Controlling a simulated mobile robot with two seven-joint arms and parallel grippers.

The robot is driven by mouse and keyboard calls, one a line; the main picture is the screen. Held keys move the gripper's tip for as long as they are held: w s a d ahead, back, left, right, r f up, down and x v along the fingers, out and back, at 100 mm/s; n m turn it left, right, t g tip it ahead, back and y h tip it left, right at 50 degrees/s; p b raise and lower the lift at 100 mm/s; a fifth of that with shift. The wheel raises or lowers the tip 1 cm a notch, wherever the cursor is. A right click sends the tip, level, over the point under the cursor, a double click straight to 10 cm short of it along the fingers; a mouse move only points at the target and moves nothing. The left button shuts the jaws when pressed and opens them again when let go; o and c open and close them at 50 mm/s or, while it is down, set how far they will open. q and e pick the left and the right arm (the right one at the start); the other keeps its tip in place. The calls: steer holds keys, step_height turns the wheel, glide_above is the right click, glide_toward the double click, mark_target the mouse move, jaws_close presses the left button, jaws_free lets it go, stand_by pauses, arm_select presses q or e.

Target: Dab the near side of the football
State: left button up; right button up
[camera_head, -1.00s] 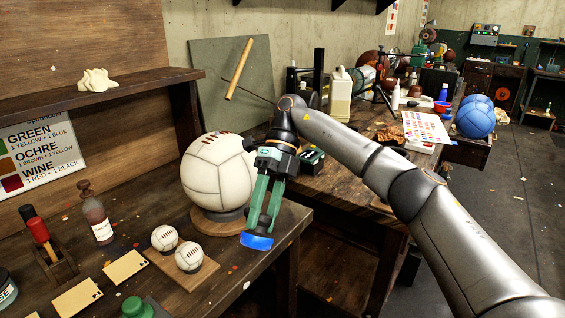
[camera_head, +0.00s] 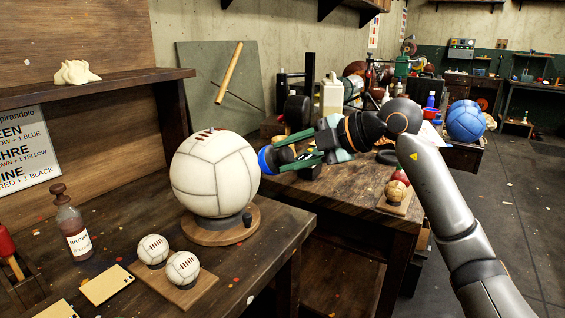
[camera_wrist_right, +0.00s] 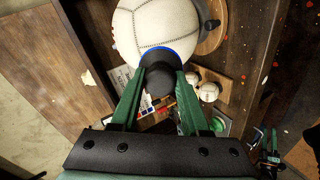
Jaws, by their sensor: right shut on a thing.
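The football (camera_head: 213,172) is a large cream-white ball with dark red laces near its top. It rests on a round wooden stand (camera_head: 222,236) on the workbench; it also fills the top of the wrist view (camera_wrist_right: 155,22). My right gripper (camera_head: 290,153) is to the right of the ball, its green fingers shut on a dark round-handled dabber (camera_head: 283,155). The dabber's blue pad (camera_head: 265,160) faces the ball's right side and looks against it or very close; contact is partly hidden. No blue mark shows on the ball.
Two small laced balls (camera_head: 182,267) on a wooden plate stand in front of the football. A brown bottle (camera_head: 72,228) is at the left. A second bench (camera_head: 340,195) lies behind my right gripper, with small balls on a block (camera_head: 395,192).

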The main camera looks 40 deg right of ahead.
steer(key=shift+w+d+r+m+t+h, duration=0.2)
steer(key=shift+w+d+m+t+h, duration=0.1)
steer(key=shift+d+m+h, duration=0.15)
steer(key=shift+w+a+f, duration=0.25)
steer(key=shift+w+a, duration=0.05)
steer(key=shift+w, duration=0.15)
steer(key=shift+p+x, duration=0.45)
steer(key=shift+x, duration=1.85)
steer(key=shift+w+a+f, duration=0.15)
steer(key=shift+w+f, duration=0.05)
steer(key=shift+p, duration=0.65)
stand_by(0.9)
steer(key=shift+b+v, duration=0.85)
steer(key=shift+v, duration=2.7)
steer(key=shift+w, duration=0.1)
